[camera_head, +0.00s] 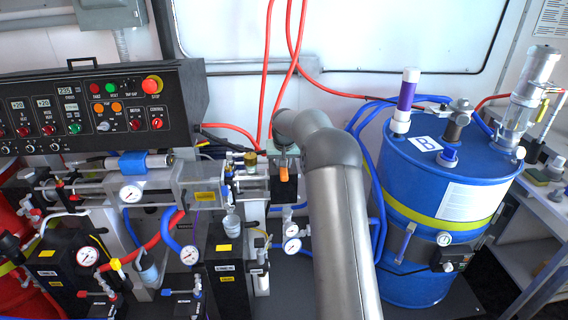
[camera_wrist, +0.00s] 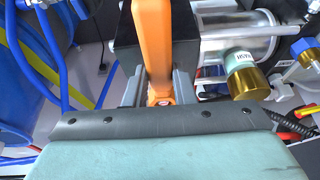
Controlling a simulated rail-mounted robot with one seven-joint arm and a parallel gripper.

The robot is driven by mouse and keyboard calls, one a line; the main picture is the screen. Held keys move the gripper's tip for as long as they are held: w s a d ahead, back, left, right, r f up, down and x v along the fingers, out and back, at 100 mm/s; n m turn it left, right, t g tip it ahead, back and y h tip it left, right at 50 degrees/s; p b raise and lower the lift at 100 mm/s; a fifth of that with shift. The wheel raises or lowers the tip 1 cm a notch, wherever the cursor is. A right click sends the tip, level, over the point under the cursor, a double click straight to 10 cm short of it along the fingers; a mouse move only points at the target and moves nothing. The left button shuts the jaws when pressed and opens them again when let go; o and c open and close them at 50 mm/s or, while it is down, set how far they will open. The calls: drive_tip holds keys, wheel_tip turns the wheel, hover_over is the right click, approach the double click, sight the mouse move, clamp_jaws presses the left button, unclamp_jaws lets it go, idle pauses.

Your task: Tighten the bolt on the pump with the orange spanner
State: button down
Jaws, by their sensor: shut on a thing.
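The orange spanner (camera_wrist: 158,45) stands out between the two grey fingers of my gripper (camera_wrist: 158,86) in the wrist view. The fingers are shut on it. In the head view a small orange part of the spanner (camera_head: 284,174) shows below my gripper (camera_head: 283,160), at the right end of the pump (camera_head: 205,184). The pump's silver cylinder (camera_wrist: 236,40) is right of the spanner in the wrist view. A dark block (camera_wrist: 128,45) lies behind the spanner there. I cannot make out the bolt, or whether the spanner touches it.
A control panel (camera_head: 100,103) stands behind the pump at the left. A blue drum (camera_head: 440,190) stands right of my arm, with blue hoses beside it. A brass fitting (camera_wrist: 247,82) is close to my gripper's right. Gauges and red hoses crowd the area.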

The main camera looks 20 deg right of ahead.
drive_tip(key=shift+w+a+r, duration=0.1)
drive_tip(key=shift+w+a+m+h, duration=0.2)
drive_tip(key=shift+a+m+h, duration=0.2)
drive_tip(key=shift+m, duration=0.5)
drive_tip(key=shift+w+a+r+m, duration=0.1)
drive_tip(key=shift+w+a+m, duration=0.05)
drive_tip(key=shift+m, duration=0.25)
drive_tip(key=shift+n, duration=0.4)
drive_tip(key=c, duration=1.2)
unclamp_jaws()
drive_tip(key=shift+o, duration=0.4)
drive_tip(key=shift+s+f, duration=0.2)
